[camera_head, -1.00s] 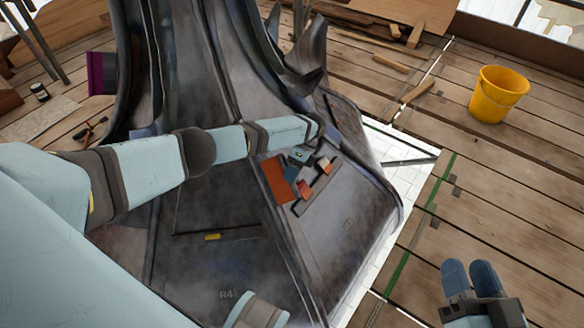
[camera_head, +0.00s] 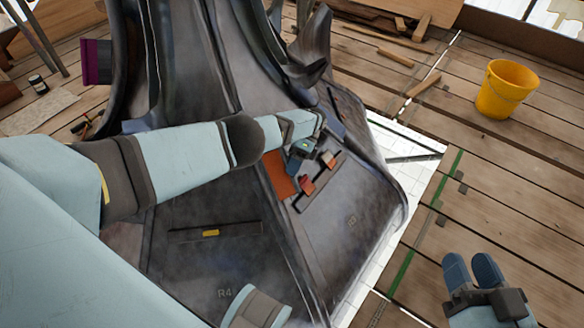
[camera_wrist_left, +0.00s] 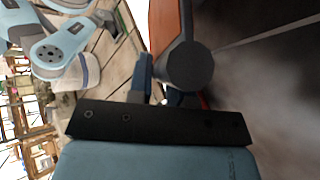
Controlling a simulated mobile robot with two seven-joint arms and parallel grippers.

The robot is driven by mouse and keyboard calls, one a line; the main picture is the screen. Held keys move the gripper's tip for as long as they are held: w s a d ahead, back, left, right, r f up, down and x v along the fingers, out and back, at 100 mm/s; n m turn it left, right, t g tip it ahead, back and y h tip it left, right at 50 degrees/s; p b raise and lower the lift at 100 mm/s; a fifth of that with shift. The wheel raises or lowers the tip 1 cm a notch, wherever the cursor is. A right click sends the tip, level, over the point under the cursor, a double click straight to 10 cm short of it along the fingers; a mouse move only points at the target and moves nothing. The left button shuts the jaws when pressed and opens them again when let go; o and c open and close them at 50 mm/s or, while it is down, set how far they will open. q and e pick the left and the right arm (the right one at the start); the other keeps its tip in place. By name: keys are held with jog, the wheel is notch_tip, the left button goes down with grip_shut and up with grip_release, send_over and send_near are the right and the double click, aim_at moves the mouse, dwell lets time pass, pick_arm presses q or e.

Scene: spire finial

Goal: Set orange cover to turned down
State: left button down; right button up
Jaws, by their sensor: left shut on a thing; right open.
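The orange cover (camera_head: 281,174) is a flat orange panel on the sloping dark face of the spire, partly hidden by my left arm and gripper. My left gripper (camera_head: 298,160) is at its right edge and is shut on it; the fingertips are hard to make out. In the left wrist view an orange panel (camera_wrist_left: 164,22) stands close to a dark round knob (camera_wrist_left: 187,66) beside the blue finger; the grip itself is mostly hidden there. My right gripper (camera_head: 473,270) is open and empty above the planks at the lower right.
Two red-orange blocks (camera_head: 307,186) sit on a dark bar just right of the cover. A dark slot with a yellow piece (camera_head: 211,233) is on the neighbouring face. A yellow bucket (camera_head: 507,90) stands on the plank floor. Loose wood (camera_head: 423,85) lies behind; planks at right are mostly clear.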

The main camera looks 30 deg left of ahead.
pick_arm(q)
jog(key=shift+a, duration=0.1)
dwell(0.3)
jog(key=c, duration=1.1)
grip_release()
jog(key=shift+o, duration=0.2)
jog(key=shift+r, duration=0.1)
pick_arm(e)
jog(key=shift+r, duration=0.15)
